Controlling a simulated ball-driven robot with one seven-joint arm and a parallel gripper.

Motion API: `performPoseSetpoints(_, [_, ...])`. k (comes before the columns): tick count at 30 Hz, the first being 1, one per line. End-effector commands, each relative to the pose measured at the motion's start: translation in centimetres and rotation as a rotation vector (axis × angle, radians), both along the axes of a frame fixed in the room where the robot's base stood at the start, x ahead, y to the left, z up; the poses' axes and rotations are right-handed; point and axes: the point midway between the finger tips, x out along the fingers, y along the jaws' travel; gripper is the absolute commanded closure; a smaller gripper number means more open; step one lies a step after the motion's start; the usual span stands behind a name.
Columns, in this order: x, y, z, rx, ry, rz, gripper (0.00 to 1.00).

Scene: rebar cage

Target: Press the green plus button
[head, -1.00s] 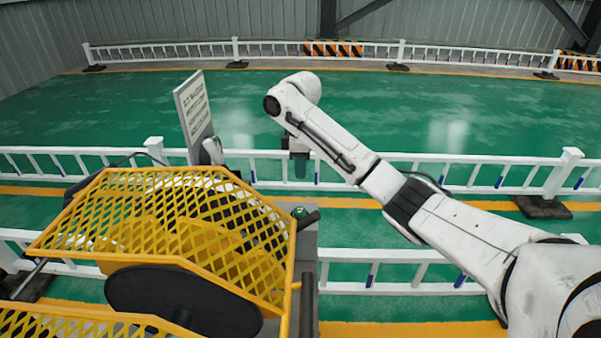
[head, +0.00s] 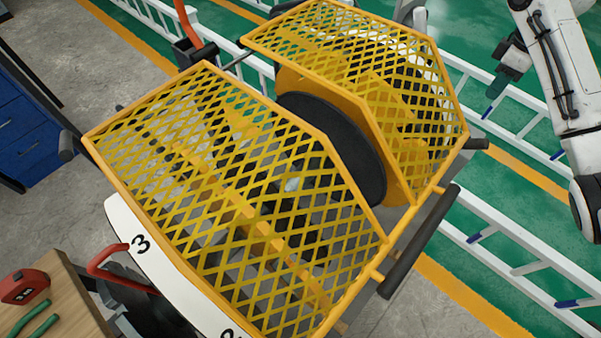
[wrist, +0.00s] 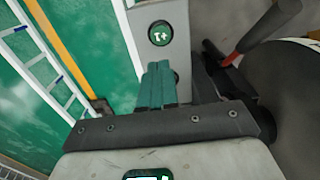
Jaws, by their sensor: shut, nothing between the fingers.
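The green round button (wrist: 160,33) with a white plus-like mark sits on a light grey panel (wrist: 178,60) in the wrist view. My gripper (wrist: 159,68) is shut and empty. Its green fingers point toward the panel, with their tips just below the button in the picture. They look apart from the button, but the exact gap is unclear. In the head view my gripper (head: 494,88) hangs at the upper right, beyond the yellow mesh machine (head: 250,190). I cannot make out the button in the head view.
A dark handle bar (head: 420,240) sticks out along the machine's right side. A wooden table (head: 62,300) with a red tape measure (head: 25,286) stands lower left.

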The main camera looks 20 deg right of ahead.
Motion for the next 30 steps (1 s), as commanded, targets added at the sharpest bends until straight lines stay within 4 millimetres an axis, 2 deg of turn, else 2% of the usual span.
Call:
performPoseSetpoints(5, [0.1, 0.1, 0.3, 0.001, 0.0, 0.001, 1.0])
performPoseSetpoints(13, [0.5, 0.2, 1.9, 0.005, -0.005, 0.002, 1.0])
performPoseSetpoints(30, [0.3, 0.1, 1.6, 0.003, 0.003, 0.001, 1.0])
